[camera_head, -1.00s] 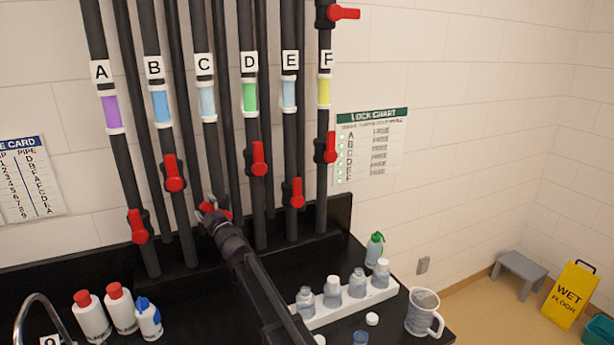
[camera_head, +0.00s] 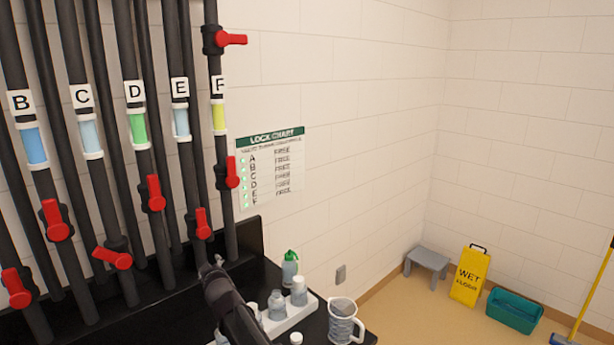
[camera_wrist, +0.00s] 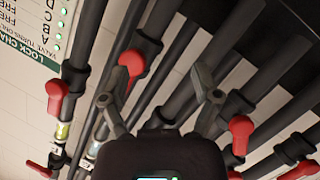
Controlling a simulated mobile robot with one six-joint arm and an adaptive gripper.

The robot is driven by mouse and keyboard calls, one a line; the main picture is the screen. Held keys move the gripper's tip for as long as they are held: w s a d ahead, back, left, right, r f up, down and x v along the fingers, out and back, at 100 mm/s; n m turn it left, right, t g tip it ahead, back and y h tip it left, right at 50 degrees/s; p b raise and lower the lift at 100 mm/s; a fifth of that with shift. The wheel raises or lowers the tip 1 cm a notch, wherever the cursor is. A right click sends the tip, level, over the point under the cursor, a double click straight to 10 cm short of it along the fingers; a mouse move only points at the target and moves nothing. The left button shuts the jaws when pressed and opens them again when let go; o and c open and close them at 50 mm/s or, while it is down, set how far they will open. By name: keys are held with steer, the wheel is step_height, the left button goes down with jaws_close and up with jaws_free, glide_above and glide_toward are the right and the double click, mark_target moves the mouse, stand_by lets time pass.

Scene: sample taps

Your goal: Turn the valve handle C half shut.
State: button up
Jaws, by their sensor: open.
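The red valve handle C (camera_head: 112,258) sits on pipe C (camera_head: 104,195), below the C label (camera_head: 83,97). It slants across its pipe, its free end to the left and slightly up. My gripper (camera_head: 212,265) is to the right of handle C and apart from it, in front of the lower pipes near E and F. In the wrist view the fingers of my gripper (camera_wrist: 160,68) are spread with nothing between them. Several red handles show there; I cannot tell for sure which is C.
Neighbouring handles B (camera_head: 55,220), D (camera_head: 155,193), E (camera_head: 203,223) and F (camera_head: 232,172) are close by. Bottles in a white rack (camera_head: 284,322) and a jug (camera_head: 343,322) stand on the black bench. A lock chart (camera_head: 270,168) hangs right of the pipes.

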steer(key=s+d+f+m+g+h, duration=0.2)
steer(key=d+f, duration=0.1)
steer(key=d, duration=0.7)
steer(key=s+d+f+m+g+h, duration=0.1)
steer(key=d+f+m+g+h, duration=0.15)
steer(key=d, duration=0.65)
steer(key=s+d+f+m+g+h, duration=0.1)
steer(key=s+d+f+m+h, duration=0.2)
steer(key=d, duration=0.7)
steer(key=s+d+f+m+g, duration=0.2)
steer(key=s+d+g, duration=0.2)
steer(key=s+d, duration=0.4)
steer(key=s+d+f+m+g, duration=0.2)
steer(key=s+d+f+g, duration=0.1)
steer(key=s+d, duration=0.6)
steer(key=shift+s+d+g+p, duration=0.15)
steer(key=shift+s+g+p, duration=0.15)
steer(key=shift+s+g, duration=0.25)
steer(key=shift+m+y, duration=0.25)
steer(key=shift+w, duration=0.1)
steer(key=c, duration=0.3)
